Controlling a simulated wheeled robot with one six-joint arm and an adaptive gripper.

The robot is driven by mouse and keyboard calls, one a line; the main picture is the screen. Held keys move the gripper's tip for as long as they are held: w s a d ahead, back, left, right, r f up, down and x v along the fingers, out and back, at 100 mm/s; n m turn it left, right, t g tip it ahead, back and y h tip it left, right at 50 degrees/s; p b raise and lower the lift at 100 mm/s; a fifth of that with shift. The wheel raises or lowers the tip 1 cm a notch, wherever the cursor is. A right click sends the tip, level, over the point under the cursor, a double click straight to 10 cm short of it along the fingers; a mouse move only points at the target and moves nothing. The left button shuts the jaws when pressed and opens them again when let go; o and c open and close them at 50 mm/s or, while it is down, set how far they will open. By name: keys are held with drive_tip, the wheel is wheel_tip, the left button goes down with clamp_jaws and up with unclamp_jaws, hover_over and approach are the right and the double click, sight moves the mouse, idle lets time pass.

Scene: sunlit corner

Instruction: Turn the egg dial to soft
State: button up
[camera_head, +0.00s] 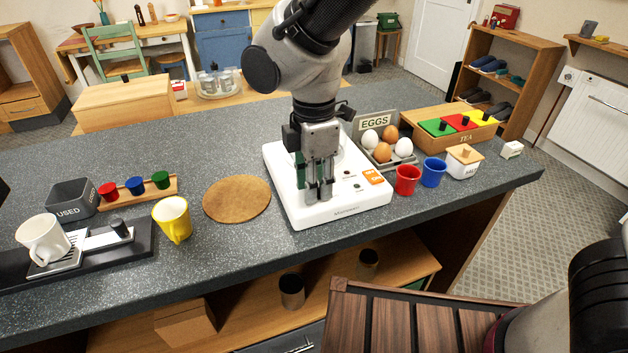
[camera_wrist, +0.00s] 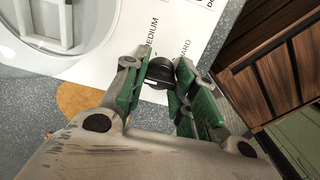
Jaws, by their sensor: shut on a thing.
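The white egg machine (camera_head: 350,205) stands on the counter, and part of its top shows in the wrist view (camera_wrist: 195,25). My gripper (camera_head: 319,192) points down onto the machine's front left part. In the wrist view my gripper (camera_wrist: 160,73) has its green fingers closed on both sides of the black egg dial (camera_wrist: 160,70). The words MEDIUM and HARD are printed on the white top beside the dial. The word for soft is not visible. Which mark the dial points to I cannot tell. My fingers hide the dial in the head view.
A tray of brown and white eggs (camera_head: 383,150) stands behind the machine. A red cup (camera_head: 407,180) and blue cup (camera_head: 433,172) are close on its right. A round brown mat (camera_head: 237,199) and a yellow mug (camera_head: 173,219) are to the left.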

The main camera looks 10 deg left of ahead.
drive_tip(key=o, duration=1.1)
drive_tip(key=shift+c, duration=0.2)
wheel_tip(320, 180, up, 12)
